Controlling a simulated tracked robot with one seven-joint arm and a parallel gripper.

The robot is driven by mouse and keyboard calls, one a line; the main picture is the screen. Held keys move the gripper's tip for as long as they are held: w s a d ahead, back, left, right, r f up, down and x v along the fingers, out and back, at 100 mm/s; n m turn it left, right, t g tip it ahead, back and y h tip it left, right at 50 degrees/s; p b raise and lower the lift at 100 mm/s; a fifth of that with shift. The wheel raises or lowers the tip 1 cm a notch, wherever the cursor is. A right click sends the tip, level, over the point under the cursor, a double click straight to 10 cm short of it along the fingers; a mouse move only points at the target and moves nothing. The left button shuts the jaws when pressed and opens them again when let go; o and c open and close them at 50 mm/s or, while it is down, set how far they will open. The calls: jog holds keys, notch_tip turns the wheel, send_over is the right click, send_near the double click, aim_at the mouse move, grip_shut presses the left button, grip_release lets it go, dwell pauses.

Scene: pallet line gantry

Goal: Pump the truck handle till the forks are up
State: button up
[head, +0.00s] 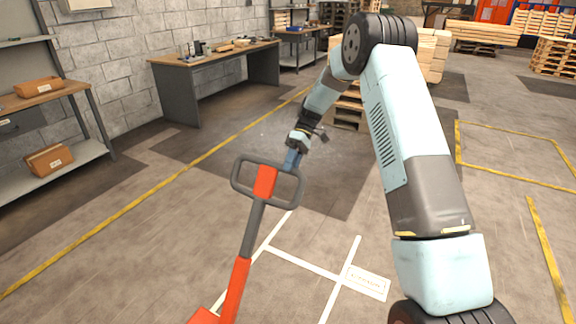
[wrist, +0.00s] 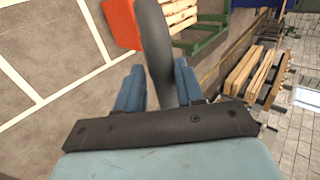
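The truck handle (head: 265,184) is a dark grey loop with a red centre on a grey and red shaft (head: 236,285), leaning slightly right. My gripper (head: 291,160) is at the upper right of the loop. In the wrist view the grey bar of the handle (wrist: 155,50) passes between my two blue fingers (wrist: 160,88) and fills the gap, so the gripper looks shut on it. A red part (wrist: 122,22) shows beyond the fingers. The red truck body (head: 205,316) is only partly in view at the bottom edge. The forks are not visible in the head view.
A grey workbench (head: 178,92) with small items stands along the block wall. A shelf (head: 70,165) with cardboard boxes is at the left. Wooden pallets (head: 350,110) stand behind my arm. The floor around the handle is clear, with yellow and white lines.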

jog(key=o, duration=0.3)
jog(key=shift+o, duration=0.2)
jog(key=v, duration=1.3)
jog(key=shift+w+d+r, duration=0.15)
jog(key=shift+w, duration=0.2)
